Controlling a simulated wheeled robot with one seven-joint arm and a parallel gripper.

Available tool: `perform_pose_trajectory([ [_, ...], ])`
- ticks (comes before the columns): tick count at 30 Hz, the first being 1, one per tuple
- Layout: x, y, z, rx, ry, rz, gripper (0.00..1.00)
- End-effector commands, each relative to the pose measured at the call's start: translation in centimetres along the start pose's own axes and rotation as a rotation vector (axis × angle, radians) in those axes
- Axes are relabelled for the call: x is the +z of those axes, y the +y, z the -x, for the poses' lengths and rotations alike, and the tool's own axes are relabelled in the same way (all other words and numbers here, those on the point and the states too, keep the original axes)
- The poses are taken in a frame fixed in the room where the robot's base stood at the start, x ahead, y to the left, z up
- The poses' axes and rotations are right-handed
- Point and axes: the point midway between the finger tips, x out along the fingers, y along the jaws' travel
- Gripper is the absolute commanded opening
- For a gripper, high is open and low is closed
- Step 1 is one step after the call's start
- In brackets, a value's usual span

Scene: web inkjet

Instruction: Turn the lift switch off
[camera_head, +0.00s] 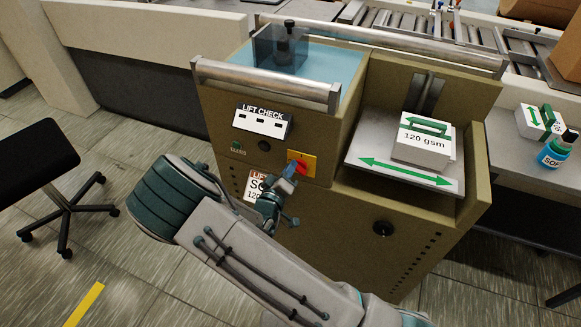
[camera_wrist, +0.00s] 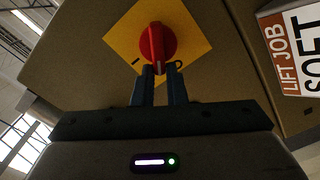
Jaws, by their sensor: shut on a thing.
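The lift switch is a red rotary knob (camera_head: 299,166) on a yellow square plate (camera_head: 309,160), set in the front of the tan machine under the LIFT CHECK panel. In the wrist view the red knob (camera_wrist: 156,42) sits on the yellow plate (camera_wrist: 192,22), with an "I" mark at lower left and an "O" mark at lower right. Its grip stands nearly upright in that picture, its lower end between the two marks. My gripper (camera_head: 285,172) reaches the knob from below left. In the wrist view its dark fingertips (camera_wrist: 158,71) are shut on the knob's lower end.
The LIFT CHECK panel (camera_head: 262,122) is above left of the switch. A LIFT JOB label (camera_wrist: 285,55) is on the machine front. A 120 gsm paper pack (camera_head: 422,140) lies on the lift tray (camera_head: 368,158). A black stool (camera_head: 35,160) stands on the floor at left.

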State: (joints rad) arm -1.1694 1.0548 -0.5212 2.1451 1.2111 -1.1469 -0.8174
Motion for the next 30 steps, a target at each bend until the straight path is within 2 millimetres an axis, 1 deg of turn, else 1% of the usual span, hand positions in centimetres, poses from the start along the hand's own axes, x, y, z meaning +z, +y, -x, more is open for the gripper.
perform_pose_trajectory([
  [6, -0.1, -0.5, 0.1, -0.002, 0.002, 0.205, 0.0],
  [15, 0.2, -1.1, 0.0, -0.001, 0.002, 0.441, 0.0],
  [21, 0.3, -1.4, 0.0, -0.002, 0.001, 0.546, 0.0],
  [30, 0.5, -1.5, 0.1, -0.003, 0.001, 0.615, 0.0],
])
